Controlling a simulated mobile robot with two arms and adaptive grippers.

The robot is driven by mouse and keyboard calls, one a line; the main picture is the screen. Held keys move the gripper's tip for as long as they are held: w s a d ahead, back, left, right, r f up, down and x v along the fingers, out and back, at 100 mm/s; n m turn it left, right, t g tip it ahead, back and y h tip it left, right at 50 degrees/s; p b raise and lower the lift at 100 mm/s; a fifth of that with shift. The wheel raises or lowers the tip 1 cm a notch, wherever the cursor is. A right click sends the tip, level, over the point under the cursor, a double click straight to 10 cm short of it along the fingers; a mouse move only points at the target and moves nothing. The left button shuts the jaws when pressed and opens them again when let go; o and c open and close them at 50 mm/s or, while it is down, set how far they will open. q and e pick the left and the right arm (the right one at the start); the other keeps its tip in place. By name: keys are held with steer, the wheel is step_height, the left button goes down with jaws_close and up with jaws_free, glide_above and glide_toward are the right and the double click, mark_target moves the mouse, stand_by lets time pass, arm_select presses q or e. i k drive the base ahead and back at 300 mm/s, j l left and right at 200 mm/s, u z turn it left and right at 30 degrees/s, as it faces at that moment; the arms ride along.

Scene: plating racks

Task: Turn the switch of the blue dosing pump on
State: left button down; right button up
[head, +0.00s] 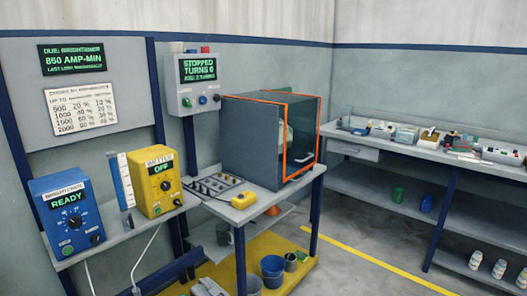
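The blue dosing pump (67,213) stands at the left end of the wall shelf. Its display reads READY in green. Its front has a dial, a green button at the lower left and a small black knob or switch at the lower right; I cannot tell the switch's position. A yellow dosing pump (159,182) stands to its right, and its display reads OFF. Neither of my grippers can be made out in the head view.
Right are a wall control box (194,82) reading STOPPED, TURNS 0, and an orange-edged enclosure (250,139) on a table. Buckets (272,270) stand below. A long bench (440,152) lines the right wall. Grey floor is open between.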

mark_target(94, 238)
steer(key=u, duration=1.55)
steer(key=i+j, duration=0.15)
steer(key=i, duration=0.15)
steer(key=i+j, duration=0.15)
steer(key=i, duration=0.15)
